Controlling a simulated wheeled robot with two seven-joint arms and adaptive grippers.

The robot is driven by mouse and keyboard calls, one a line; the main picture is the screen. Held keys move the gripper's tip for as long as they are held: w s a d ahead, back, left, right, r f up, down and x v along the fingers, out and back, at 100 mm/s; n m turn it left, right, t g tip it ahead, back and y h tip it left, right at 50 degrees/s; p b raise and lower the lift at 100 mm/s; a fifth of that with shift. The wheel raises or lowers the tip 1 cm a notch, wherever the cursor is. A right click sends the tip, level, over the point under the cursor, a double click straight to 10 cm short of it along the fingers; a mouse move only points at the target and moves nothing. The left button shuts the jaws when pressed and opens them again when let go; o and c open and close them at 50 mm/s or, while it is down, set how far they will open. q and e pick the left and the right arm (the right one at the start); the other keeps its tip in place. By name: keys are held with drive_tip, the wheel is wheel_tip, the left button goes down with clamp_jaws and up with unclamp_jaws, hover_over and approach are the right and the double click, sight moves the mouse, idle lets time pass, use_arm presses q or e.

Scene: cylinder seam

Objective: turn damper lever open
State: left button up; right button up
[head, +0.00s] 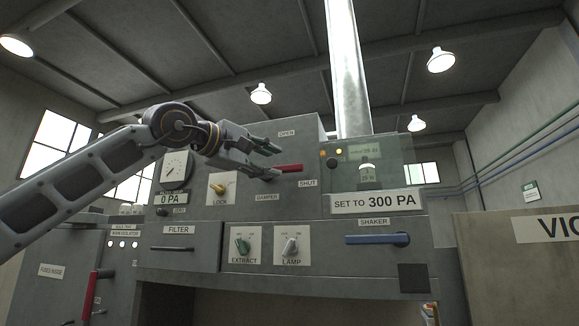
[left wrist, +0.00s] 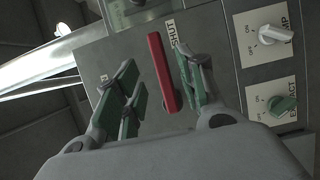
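The red damper lever (head: 290,168) on the grey panel points right, toward the SHUT label (head: 307,183), in the head view. The OPEN label (head: 286,133) is above it. My left gripper (head: 276,163) is at the lever, its fingers pointing right and covering the lever's left end and pivot. In the left wrist view, the red lever (left wrist: 163,70) lies between the two spread green-padded fingers (left wrist: 158,82), with a gap visible on each side. The left gripper is open. My right gripper is in neither view.
The yellow LOCK knob (head: 217,188) and the gauge (head: 174,166) are left of the lever. EXTRACT (head: 242,246) and LAMP (head: 291,246) knobs and the blue SHAKER handle (head: 377,239) are below. A metal duct (head: 348,70) rises behind the panel.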

sight(286, 167)
use_arm(q)
drive_tip(key=p+x, duration=0.1)
drive_tip(key=x, duration=0.3)
drive_tip(key=shift+w+d+r+p, duration=0.15)
drive_tip(key=shift+w+p, duration=0.1)
drive_tip(key=shift+p, duration=0.15)
drive_tip(key=shift+p+x, duration=0.75)
drive_tip(key=shift+x, duration=0.85)
drive_tip(key=shift+w+d, duration=0.15)
drive_tip(key=shift+w, duration=0.05)
drive_tip(key=c, duration=0.8)
clamp_jaws()
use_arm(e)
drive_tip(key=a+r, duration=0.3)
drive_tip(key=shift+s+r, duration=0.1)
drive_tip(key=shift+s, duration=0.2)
